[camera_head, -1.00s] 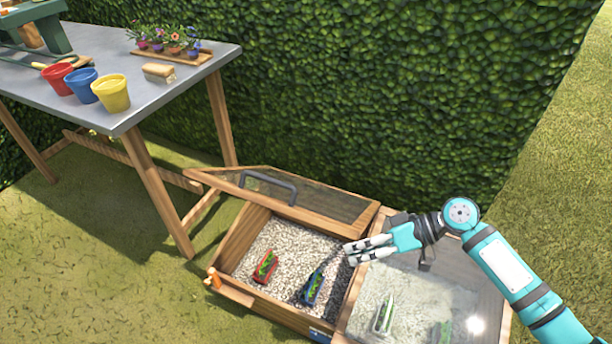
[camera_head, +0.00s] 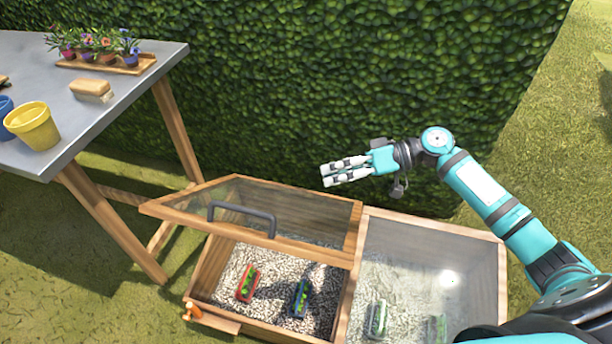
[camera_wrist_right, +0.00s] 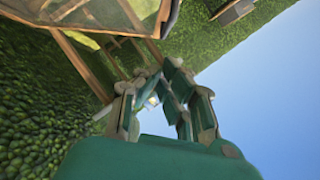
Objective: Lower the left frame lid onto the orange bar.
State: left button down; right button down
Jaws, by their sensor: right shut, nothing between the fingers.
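The left frame lid (camera_head: 290,208) is a wood-framed clear panel with a dark handle (camera_head: 243,213). It stands tilted open above the left half of the wooden cold frame (camera_head: 208,268). The orange bar (camera_head: 193,310) shows as a small orange piece at the frame's front left corner. My right gripper (camera_head: 322,175) is shut and empty. It is in the air behind and above the lid, in front of the hedge, and touches nothing that I can see. In the right wrist view its fingers (camera_wrist_right: 160,88) show close together. My left gripper is not in view.
A red planter (camera_head: 247,284) and a blue planter (camera_head: 300,298) stand on gravel inside the left half. The right half has a clear closed lid (camera_head: 430,262). A grey table (camera_head: 110,100) with pots stands at left. The hedge (camera_head: 300,80) rises behind.

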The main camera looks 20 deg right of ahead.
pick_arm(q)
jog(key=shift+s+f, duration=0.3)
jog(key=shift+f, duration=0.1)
pick_arm(e)
jog(key=a+f, duration=0.5)
jog(key=a, duration=0.6)
jog(key=shift+w, duration=0.15)
jog(key=shift+a+f, duration=0.1)
